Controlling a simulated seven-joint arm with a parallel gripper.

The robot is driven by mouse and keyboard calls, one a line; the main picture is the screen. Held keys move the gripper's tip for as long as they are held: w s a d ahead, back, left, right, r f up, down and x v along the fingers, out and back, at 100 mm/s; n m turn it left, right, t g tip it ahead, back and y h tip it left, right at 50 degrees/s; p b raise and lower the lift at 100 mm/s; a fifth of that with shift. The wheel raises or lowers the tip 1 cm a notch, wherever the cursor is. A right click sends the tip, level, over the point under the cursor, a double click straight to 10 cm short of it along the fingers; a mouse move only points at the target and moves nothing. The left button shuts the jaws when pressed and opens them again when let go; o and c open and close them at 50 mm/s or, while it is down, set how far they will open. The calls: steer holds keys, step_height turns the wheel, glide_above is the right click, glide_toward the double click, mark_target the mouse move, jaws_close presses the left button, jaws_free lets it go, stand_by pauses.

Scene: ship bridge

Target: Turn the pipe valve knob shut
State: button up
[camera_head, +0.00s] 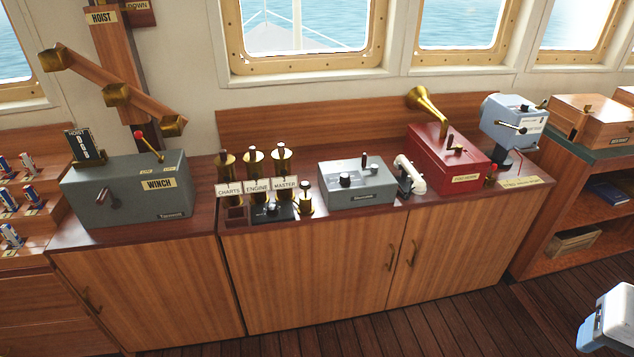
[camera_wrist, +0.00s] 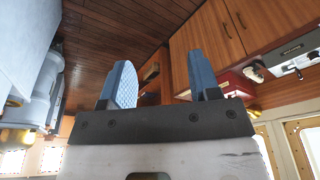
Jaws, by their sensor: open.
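No part in view is plainly labelled as the pipe valve knob. A small brass fitting with a dark knob on top (camera_head: 305,199) stands upright on the wooden counter (camera_head: 400,212) in the head view; I cannot tell for sure that it is the valve. To its left stand three brass pipes (camera_head: 254,163) labelled CHARTS, ENGINE and MASTER. My gripper (camera_wrist: 160,80) shows in the wrist view with its two blue fingers wide apart and nothing between them. It is away from the counter. The brass fitting is not seen in the wrist view.
Left of the pipes is a grey WINCH box (camera_head: 130,190). A black control with a knob (camera_head: 272,212) lies in front of them. To the right are a grey box (camera_head: 357,182), a white handset (camera_head: 410,175) and a red horn box (camera_head: 447,155). The floor (camera_head: 440,318) before the cabinets is clear.

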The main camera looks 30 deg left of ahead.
steer(key=w+a, duration=0.1)
steer(key=w, duration=0.1)
steer(key=w+a+r, duration=0.1)
steer(key=w+a, duration=0.1)
steer(key=w, duration=0.1)
steer(key=w+a+r, duration=0.1)
steer(key=w+a, duration=0.1)
steer(key=w, duration=0.1)
steer(key=shift+w+a, duration=0.15)
steer(key=shift+a, duration=0.05)
steer(key=w+a+f+g, duration=0.1)
steer(key=w+a+f, duration=0.1)
steer(key=w+a, duration=0.9)
steer(key=w+a+f+g, duration=0.1)
steer(key=w+a, duration=0.6)
steer(key=a, duration=0.8)
steer(key=n, duration=0.1)
glide_above(272, 207)
steer(key=shift+g, duration=0.3)
step_height(272, 207, down, 22)
steer(key=shift+a+r, duration=0.1)
steer(key=shift+r, duration=0.15)
steer(key=shift+f, duration=3.95)
